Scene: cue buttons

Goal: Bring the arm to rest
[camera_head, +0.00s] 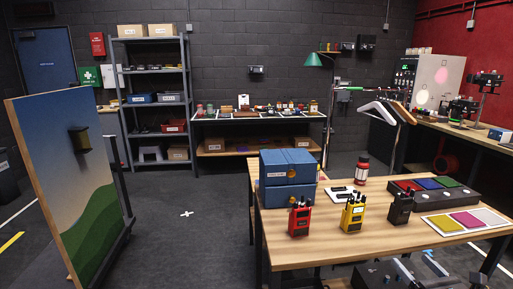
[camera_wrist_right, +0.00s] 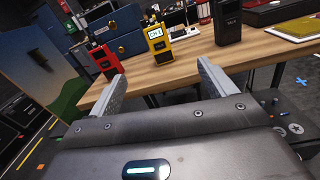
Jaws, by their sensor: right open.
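My right gripper (camera_head: 419,266) is low at the front edge of the wooden table (camera_head: 330,250), below the tabletop in the head view. In the right wrist view its two grey fingers (camera_wrist_right: 160,76) are spread apart with nothing between them. The table's edge lies beyond the fingertips. My left gripper is in neither view.
A red radio (camera_head: 299,219), a yellow radio (camera_head: 352,216) and a black radio (camera_head: 400,208) stand on the table. A colour-swatch card (camera_head: 432,226) lies at right. A painted board (camera_head: 65,180) stands left.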

